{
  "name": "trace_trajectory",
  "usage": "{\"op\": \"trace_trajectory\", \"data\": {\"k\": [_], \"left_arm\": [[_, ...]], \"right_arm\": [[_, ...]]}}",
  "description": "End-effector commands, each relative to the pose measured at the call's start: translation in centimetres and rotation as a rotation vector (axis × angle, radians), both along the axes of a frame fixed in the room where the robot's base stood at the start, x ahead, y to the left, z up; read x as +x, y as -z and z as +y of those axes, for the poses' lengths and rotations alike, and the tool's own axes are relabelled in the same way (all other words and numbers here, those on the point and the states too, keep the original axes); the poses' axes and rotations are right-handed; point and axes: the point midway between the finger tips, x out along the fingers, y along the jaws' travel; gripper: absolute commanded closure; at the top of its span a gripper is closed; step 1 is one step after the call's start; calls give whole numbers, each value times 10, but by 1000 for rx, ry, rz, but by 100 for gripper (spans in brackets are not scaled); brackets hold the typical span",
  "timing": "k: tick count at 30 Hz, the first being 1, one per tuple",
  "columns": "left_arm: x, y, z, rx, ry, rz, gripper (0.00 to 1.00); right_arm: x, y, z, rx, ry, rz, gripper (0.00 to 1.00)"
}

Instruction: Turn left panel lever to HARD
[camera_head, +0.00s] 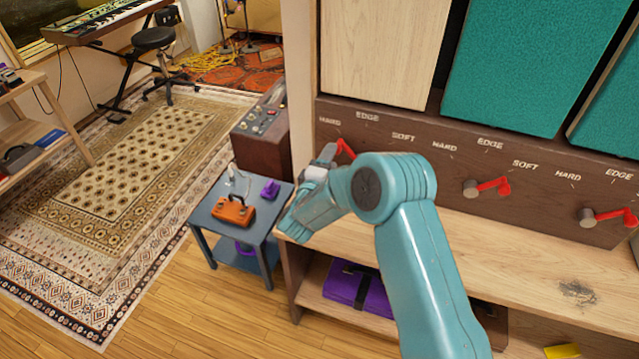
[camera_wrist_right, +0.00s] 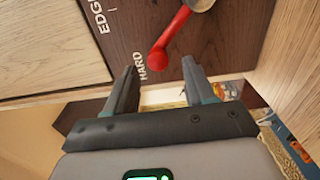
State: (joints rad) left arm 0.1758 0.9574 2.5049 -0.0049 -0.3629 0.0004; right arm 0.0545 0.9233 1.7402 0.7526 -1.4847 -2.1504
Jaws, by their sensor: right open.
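The left panel lever is a red bar (camera_head: 346,148) on the dark wooden panel, partly hidden behind my right gripper in the head view. In the right wrist view the lever (camera_wrist_right: 172,40) runs from a metal knob (camera_wrist_right: 200,5) at the top edge, its round red end toward the HARD label (camera_wrist_right: 141,68). The EDGE label (camera_wrist_right: 98,16) is further along the panel. My right gripper (camera_head: 327,153) is open and empty, in front of the panel. Its two fingers (camera_wrist_right: 158,78) stand apart, with the lever's end just ahead of the gap. My left gripper is not in view.
Two more red levers, middle (camera_head: 488,187) and right (camera_head: 608,216), are on the same panel. A wooden shelf (camera_head: 530,262) runs below it, with a purple case (camera_head: 352,287) underneath. A small blue-grey table (camera_head: 208,205) holding an orange object (camera_head: 232,211) stands left of it.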

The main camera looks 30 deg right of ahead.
Motion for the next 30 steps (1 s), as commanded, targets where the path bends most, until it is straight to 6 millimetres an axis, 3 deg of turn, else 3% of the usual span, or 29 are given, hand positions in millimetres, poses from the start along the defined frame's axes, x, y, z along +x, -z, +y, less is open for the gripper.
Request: {"op": "trace_trajectory", "data": {"k": [6, 12, 30], "left_arm": [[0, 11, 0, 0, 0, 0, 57], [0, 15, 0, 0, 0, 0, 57], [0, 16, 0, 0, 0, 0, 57]], "right_arm": [[-36, 2, 44, 2, -4, 1, 46], [-57, 1, 66, 2, -1, 1, 46], [-63, 1, 72, 1, 3, 1, 46]]}}
